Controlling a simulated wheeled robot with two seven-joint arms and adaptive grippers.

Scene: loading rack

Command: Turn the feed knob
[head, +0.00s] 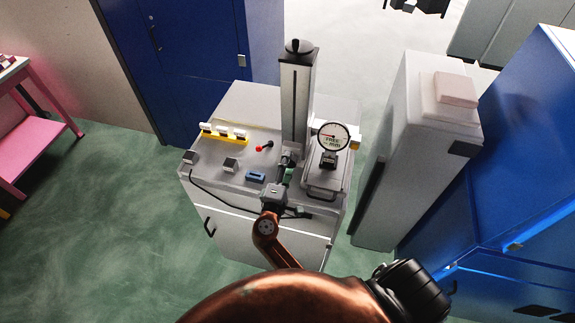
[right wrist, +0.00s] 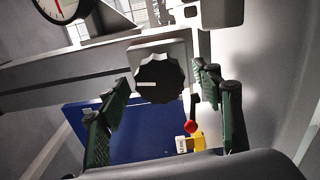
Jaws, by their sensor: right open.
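The feed knob (right wrist: 157,84) is black and scalloped, with a white line on its face that lies nearly level in the right wrist view. It sits on a light grey block between the fingers of my right gripper (right wrist: 164,78). The green fingers are open, one on each side of the knob, with visible gaps, so they do not appear to touch it. In the head view my right gripper (head: 287,178) is at the foot of the upright column and the knob cannot be made out behind it. My left gripper is out of view.
The bench machine (head: 240,100) carries the column (head: 297,95), a dial gauge (head: 333,138), a red-tipped lever (head: 262,147) and a yellow strip with white blocks (head: 224,134). A grey cabinet (head: 405,150) stands close on the right. Open floor (head: 100,220) lies to the left.

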